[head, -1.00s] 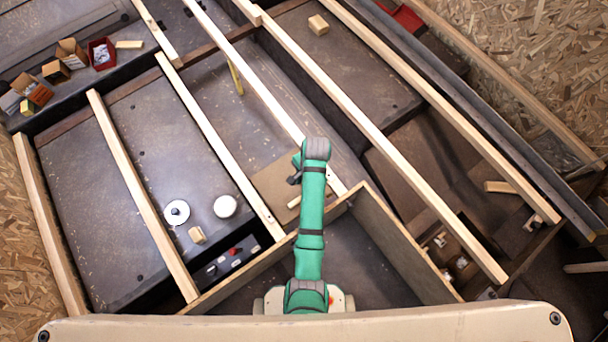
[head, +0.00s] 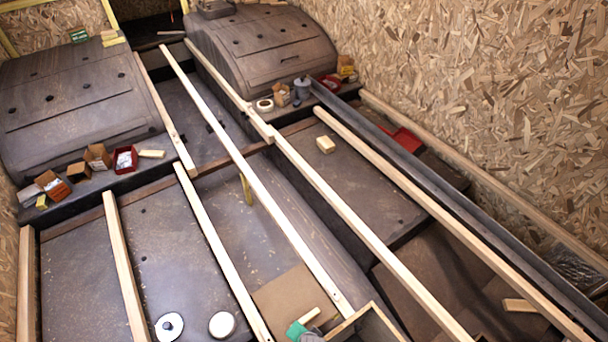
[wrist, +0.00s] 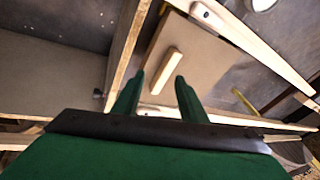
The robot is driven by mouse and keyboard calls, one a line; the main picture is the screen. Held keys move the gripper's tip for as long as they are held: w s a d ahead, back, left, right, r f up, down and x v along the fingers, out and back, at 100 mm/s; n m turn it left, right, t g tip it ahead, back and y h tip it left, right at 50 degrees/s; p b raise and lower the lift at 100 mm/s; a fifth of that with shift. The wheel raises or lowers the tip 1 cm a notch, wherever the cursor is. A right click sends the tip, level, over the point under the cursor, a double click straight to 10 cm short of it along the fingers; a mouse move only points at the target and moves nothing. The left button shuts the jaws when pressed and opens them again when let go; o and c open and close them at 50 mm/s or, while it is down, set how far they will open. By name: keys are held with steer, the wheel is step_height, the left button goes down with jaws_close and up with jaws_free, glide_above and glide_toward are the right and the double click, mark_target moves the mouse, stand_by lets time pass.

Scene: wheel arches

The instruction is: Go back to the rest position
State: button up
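Beyond the fingertips, a short pale wood block (wrist: 165,70) lies on a brown board (wrist: 206,60). In the head view the same block (head: 309,316) lies on the board (head: 284,300) near the bottom edge. A small green and grey part of my arm (head: 298,330) shows beside it; the rest of the arm is below the frame.
Long pale battens (head: 262,190) run across the dark floor panels. Two dark wheel arches (head: 265,50) stand at the back. Small boxes and a red bin (head: 125,160) sit at left. A white round lid (head: 170,326) lies at lower left. A chipboard wall (head: 480,90) closes the right.

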steer(key=s+r+n+t, duration=0.2)
steer(key=s+r, duration=0.3)
steer(key=r, duration=0.5)
steer(key=s+r+n+t, duration=0.3)
steer(key=s+r+t, duration=0.2)
steer(key=r, duration=0.6)
steer(key=s+r+n+t, duration=0.3)
steer(key=s+r, duration=0.3)
steer(key=r, duration=0.4)
steer(key=shift+a+r+t+h, duration=0.25)
steer(key=shift+t+h, duration=0.05)
steer(key=shift+t, duration=0.2)
steer(key=shift+c, duration=1)
steer(key=shift+a, duration=0.1)
